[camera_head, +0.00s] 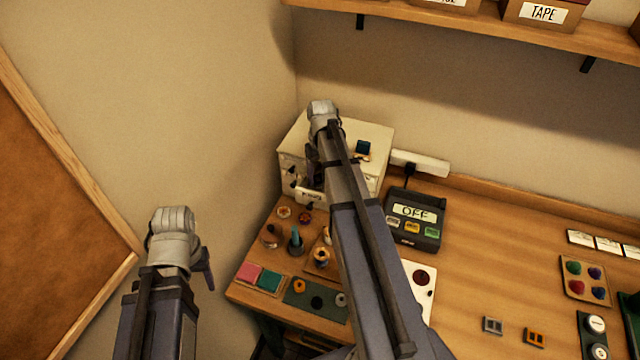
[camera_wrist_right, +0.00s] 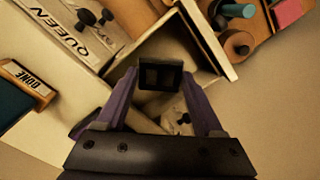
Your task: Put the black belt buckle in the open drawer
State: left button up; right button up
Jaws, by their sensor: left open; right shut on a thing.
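The black belt buckle (camera_wrist_right: 160,75), a small dark rectangular frame, is held between the fingertips of my right gripper (camera_wrist_right: 158,88) in the right wrist view. It appears over the open drawer (camera_wrist_right: 208,40), whose light front wall and shadowed inside show behind it. I cannot tell its height above the drawer floor. In the head view the open drawer (camera_head: 309,196) juts from the white cabinet (camera_head: 290,165), and my right arm hides the buckle and part of the drawer. My left gripper (camera_head: 206,272) is open, away from the table at the left; its fingers are partly hidden.
Thread spools (camera_head: 270,236) and pink and green swatches (camera_head: 258,278) lie before the cabinet. A device reading OFF (camera_head: 413,221) stands right of it. A grey buckle (camera_head: 493,325) and an orange buckle (camera_head: 535,338) lie at the right.

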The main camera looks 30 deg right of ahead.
aim_at(321, 178)
notch_tip(321, 178, down, 3)
jog(key=shift+f+b, duration=0.1)
jog(key=shift+b, duration=1.05)
jog(key=o, duration=1.1)
notch_tip(321, 178, up, 12)
jog(key=p, duration=1.2)
jog(key=shift+r, duration=0.2)
